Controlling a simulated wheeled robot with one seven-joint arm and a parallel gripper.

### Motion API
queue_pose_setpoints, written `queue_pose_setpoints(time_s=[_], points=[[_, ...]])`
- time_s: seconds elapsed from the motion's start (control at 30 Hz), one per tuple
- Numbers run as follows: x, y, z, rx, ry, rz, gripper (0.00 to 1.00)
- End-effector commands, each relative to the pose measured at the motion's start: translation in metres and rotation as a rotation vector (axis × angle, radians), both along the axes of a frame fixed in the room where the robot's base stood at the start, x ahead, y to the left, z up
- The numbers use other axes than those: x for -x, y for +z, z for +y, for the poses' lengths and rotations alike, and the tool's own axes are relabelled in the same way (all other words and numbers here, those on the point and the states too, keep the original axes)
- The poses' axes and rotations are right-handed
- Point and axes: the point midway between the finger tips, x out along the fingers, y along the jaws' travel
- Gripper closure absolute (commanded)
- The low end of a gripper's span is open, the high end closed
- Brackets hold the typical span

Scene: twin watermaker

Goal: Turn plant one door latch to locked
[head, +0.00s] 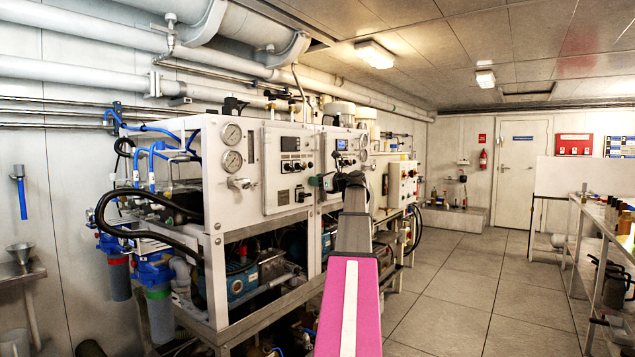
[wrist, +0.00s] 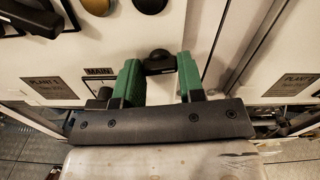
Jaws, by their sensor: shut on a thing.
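The plant one door latch (wrist: 158,57) is a small dark handle on the pale cabinet front in the wrist view. My gripper (wrist: 158,72) has its two green fingers on either side of it, shut on the latch. The fingers hide part of it, and I cannot tell its exact turn angle. In the head view my gripper (head: 324,182) is at the right edge of the plant one door (head: 287,165). My own arm hides the latch there.
A grey label plate (wrist: 50,88) starting with PLANT is left of the fingers, and another plate (wrist: 293,85) is on the neighbouring panel. A hose-covered rack frame (head: 213,240) stands at left. Tiled floor (head: 450,270) is clear at right, beside a shelf bench (head: 590,225).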

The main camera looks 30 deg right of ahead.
Motion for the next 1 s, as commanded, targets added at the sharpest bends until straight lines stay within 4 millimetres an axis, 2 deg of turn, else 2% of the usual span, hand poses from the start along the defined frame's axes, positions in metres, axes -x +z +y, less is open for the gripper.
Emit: queue_pose_setpoints(time_s=[1.0], points=[[0.0003,-0.0002,0.0003,0.878,0.001,-0.364,0.88]])
